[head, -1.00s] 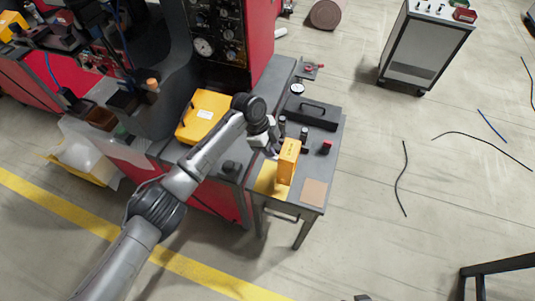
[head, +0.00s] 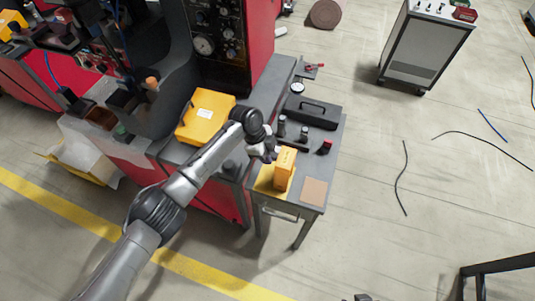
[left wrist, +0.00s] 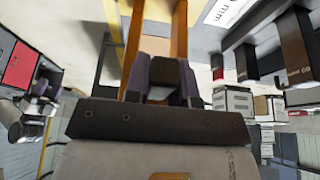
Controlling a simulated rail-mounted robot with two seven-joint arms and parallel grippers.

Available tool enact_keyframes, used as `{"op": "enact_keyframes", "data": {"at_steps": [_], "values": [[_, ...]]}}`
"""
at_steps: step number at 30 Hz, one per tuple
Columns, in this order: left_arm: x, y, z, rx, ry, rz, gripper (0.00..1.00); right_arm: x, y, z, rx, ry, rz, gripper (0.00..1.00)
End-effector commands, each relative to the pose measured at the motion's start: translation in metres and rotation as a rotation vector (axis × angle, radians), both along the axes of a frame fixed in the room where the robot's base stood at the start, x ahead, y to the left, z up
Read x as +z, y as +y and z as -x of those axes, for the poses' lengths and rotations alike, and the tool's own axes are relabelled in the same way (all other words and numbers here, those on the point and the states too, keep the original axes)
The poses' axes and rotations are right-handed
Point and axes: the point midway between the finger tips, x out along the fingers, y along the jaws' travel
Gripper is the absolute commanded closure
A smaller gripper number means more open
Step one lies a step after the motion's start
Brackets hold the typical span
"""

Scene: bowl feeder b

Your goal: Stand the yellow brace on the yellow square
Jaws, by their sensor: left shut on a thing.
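The yellow brace (head: 285,169) is upright over the yellow square (head: 263,184) on the small grey side table. My left gripper (head: 272,154) is shut on its upper part, from the side facing the red machine. In the left wrist view, the fingers (left wrist: 163,82) are closed on the brace, whose orange-yellow sides (left wrist: 180,32) run up and away between them. The brace hides part of the square, and I cannot tell whether its foot touches it. My right gripper is not in view.
A tan square (head: 313,191) lies bare at the table's front right corner. A yellow case (head: 206,116) lies on the machine's bench to the left.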

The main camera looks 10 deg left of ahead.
Motion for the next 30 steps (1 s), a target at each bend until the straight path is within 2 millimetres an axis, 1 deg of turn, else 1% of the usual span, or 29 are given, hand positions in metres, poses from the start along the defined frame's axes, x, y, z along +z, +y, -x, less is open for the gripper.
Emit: {"op": "enact_keyframes", "data": {"at_steps": [1, 2, 9, 16, 20, 23, 30], "values": [[-0.002, -0.001, 0.0, -0.001, -0.001, 0.002, 1.0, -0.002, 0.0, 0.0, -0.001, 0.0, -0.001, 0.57], [-0.002, 0.0, 0.0, 0.0, 0.0, 0.0, 0.74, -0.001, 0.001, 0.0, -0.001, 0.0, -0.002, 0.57], [-0.001, 0.0, 0.0, 0.0, 0.001, 0.0, 0.51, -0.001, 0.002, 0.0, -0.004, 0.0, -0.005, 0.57], [-0.001, 0.0, 0.0, 0.0, 0.0, 0.0, 0.51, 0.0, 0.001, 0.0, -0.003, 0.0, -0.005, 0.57], [0.007, 0.002, -0.001, 0.0, -0.001, 0.001, 0.51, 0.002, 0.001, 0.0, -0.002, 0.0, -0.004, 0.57], [0.021, 0.007, -0.002, 0.001, -0.002, 0.001, 0.51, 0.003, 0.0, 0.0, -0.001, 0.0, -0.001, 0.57], [0.063, 0.024, -0.006, 0.0, -0.003, 0.001, 0.51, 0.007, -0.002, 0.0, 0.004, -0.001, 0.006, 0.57]]}}
